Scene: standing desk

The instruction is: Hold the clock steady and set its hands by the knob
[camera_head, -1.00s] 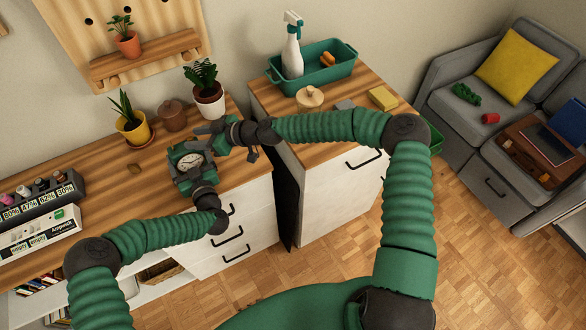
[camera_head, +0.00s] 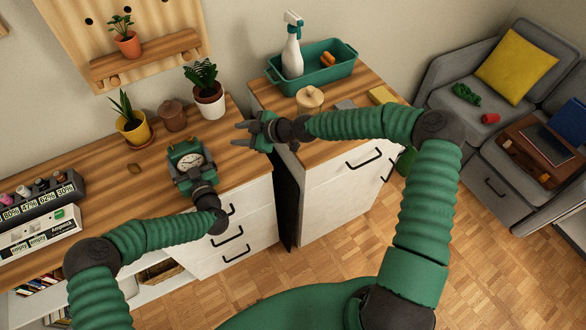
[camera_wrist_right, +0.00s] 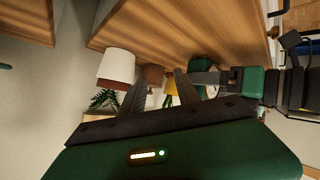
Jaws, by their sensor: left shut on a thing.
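The green clock (camera_head: 188,160) with a white round face stands on the wooden desk top in the head view. My left gripper (camera_head: 193,182) is shut on the clock at its near side. The clock also shows in part in the right wrist view (camera_wrist_right: 203,64), beside my left gripper. My right gripper (camera_head: 241,134) is open and empty, to the right of the clock and apart from it, with its fingers pointing left. Its two spread fingers also show in the right wrist view (camera_wrist_right: 160,92). I cannot make out the knob, and the hands are too small to read.
A white-potted plant (camera_head: 209,102), a brown jar (camera_head: 173,116) and a yellow-potted plant (camera_head: 132,130) stand behind the clock. A device with percent displays (camera_head: 38,215) is at the left. A gap separates the desk from the right cabinet (camera_head: 335,145).

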